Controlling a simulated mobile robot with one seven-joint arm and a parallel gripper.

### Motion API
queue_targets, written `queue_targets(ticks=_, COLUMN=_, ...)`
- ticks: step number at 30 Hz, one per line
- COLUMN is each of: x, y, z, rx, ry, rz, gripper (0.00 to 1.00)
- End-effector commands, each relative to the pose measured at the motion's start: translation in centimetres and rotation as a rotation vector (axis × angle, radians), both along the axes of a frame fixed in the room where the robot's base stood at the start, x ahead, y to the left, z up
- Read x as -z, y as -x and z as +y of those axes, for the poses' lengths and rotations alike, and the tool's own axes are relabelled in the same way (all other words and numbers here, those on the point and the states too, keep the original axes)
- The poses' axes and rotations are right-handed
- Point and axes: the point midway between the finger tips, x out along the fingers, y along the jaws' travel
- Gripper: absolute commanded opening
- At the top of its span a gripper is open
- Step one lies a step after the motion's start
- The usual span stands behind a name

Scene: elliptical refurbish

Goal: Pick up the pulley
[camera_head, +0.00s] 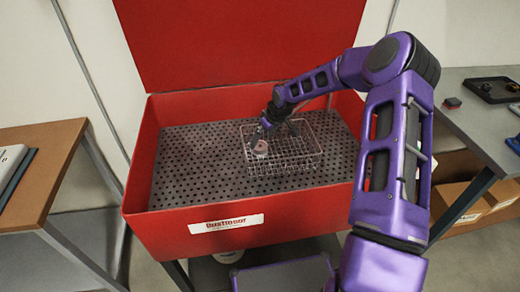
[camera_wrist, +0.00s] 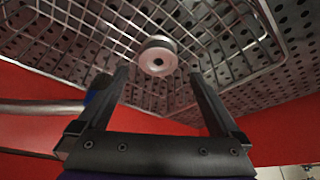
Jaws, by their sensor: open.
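The pulley (camera_head: 261,147) is a small pale round piece with a centre hole. It lies in the wire basket (camera_head: 300,170) inside the red parts washer. In the wrist view the pulley (camera_wrist: 157,56) shows just beyond and between my two finger tips. My gripper (camera_wrist: 158,80) is open, with nothing between its fingers. In the head view my gripper (camera_head: 264,130) reaches down into the basket close to the pulley, partly hidden by its own wrist. I cannot tell the exact gap between fingertips and pulley.
The red washer (camera_head: 165,236) has raised walls around a perforated metal floor (camera_head: 195,165), and its lid (camera_head: 240,40) stands open behind. The basket's wire sides surround the gripper. A blue-and-grey tool-like item (camera_wrist: 95,90) is left of the fingers. Tables stand on both sides.

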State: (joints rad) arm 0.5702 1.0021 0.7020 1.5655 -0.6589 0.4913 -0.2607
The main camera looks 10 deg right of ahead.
Motion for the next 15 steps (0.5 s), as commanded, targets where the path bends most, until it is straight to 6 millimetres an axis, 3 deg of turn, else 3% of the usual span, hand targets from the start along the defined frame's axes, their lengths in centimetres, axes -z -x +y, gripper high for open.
queue_targets(ticks=10, x=4.2, y=-1.0, z=0.4, rx=0.0, ry=-0.002, rz=0.0, gripper=1.0)
queue_targets(ticks=15, x=5.2, y=-1.4, z=0.6, rx=0.001, ry=-0.001, rz=-0.001, gripper=1.0)
